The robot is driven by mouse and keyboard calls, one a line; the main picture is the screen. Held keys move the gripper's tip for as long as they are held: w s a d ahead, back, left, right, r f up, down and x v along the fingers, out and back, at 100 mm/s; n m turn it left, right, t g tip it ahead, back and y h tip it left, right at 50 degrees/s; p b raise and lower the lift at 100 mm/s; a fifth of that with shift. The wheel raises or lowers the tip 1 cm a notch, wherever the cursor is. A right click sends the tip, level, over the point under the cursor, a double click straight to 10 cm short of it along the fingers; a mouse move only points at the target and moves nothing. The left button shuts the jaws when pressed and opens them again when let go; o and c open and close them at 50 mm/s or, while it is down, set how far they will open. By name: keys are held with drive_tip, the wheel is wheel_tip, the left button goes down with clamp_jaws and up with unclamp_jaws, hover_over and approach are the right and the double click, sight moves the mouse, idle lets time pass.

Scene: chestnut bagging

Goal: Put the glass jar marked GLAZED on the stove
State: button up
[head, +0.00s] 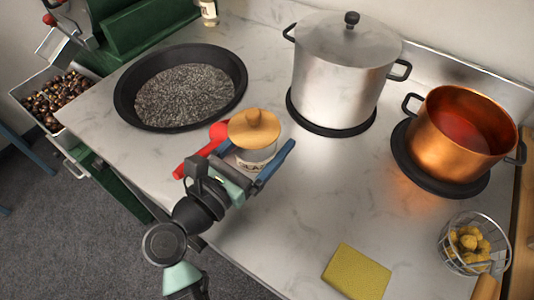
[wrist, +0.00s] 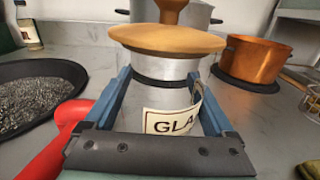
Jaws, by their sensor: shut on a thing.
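The glass jar (head: 256,156) has a round wooden lid (head: 254,127) with a knob. In the wrist view, its cream label (wrist: 172,121) reads "GLA", with the rest turned out of sight. My gripper (head: 257,148) is shut on the jar, one blue finger on each side; the fingers also show in the wrist view (wrist: 168,95). The jar looks upright; its base is hidden, so I cannot tell whether it touches the counter. Two black round hotplates are at the back right: one (head: 331,122) under a steel pot, one (head: 437,185) under a copper pot.
The steel pot (head: 340,80) and copper pot (head: 462,135) cover their hotplates; orange glow shows near the copper one. A dark pan (head: 124,102), a red utensil (head: 193,163), a yellow cloth (head: 356,272) and a wire basket (head: 447,255) lie around. The counter's middle (head: 320,190) is clear.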

drive_tip(key=shift+f+b, duration=0.35)
drive_tip(key=shift+f, duration=1.6)
drive_tip(key=shift+f, duration=0.15)
drive_tip(key=o, duration=1.3)
